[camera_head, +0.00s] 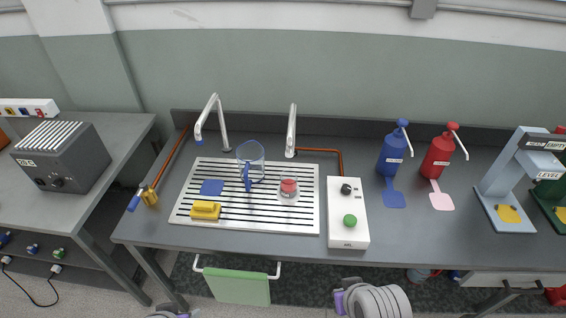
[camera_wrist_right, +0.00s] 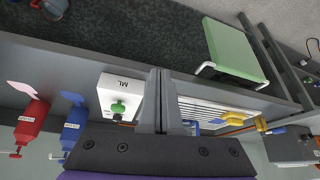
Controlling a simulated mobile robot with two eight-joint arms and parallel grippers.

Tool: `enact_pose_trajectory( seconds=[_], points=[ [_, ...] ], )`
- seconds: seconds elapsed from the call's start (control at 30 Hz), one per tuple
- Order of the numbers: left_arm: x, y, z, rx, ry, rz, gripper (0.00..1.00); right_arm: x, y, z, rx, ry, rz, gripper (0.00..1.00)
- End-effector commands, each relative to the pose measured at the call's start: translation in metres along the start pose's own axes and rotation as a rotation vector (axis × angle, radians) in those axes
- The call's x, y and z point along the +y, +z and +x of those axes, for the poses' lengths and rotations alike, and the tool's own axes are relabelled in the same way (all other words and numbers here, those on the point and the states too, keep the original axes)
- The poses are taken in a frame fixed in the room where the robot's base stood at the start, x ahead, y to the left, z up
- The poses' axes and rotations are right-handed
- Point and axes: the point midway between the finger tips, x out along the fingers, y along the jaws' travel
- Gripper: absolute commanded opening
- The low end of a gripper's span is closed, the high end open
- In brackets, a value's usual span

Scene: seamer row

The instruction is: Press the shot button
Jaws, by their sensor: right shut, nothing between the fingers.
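A white box (camera_head: 347,213) stands on the grey bench right of the sink's drainer, with a round green button (camera_head: 350,220) near its front end and a black knob (camera_head: 346,189) behind it. The wrist view also shows the white box (camera_wrist_right: 105,96) and green button (camera_wrist_right: 118,108), upside down, left of my right gripper (camera_wrist_right: 161,73). Its fingers are together with nothing between them, apart from the button. In the head view only part of my right arm shows at the bottom edge, and my left gripper is not seen.
The slotted drainer (camera_head: 262,220) holds a clear jug (camera_head: 251,163), a yellow sponge (camera_head: 205,210) and a red-lidded jar (camera_head: 289,190). Blue (camera_head: 393,155) and red (camera_head: 438,156) pump bottles stand to the right. A green towel (camera_head: 240,286) hangs at the front.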

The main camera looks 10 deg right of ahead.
Motion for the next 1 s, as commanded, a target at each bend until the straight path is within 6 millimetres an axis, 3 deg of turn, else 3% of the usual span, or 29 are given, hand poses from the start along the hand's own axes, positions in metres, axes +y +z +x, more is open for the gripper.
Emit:
enact_pose_trajectory(
  seconds=[0.43,0.57,0.67,1.0],
  points=[
    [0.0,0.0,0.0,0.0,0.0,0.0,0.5,0.0,0.0,0.0,0.0,0.0,0.0,0.0],
    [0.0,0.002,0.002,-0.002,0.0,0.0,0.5,0.003,-0.012,-0.003,-0.009,0.005,0.011,0.0],
    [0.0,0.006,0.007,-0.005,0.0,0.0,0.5,0.01,-0.036,-0.008,-0.027,0.015,0.032,0.0],
    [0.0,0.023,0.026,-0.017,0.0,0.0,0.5,0.059,-0.158,-0.025,-0.126,0.064,0.15,0.0]
  ],
)
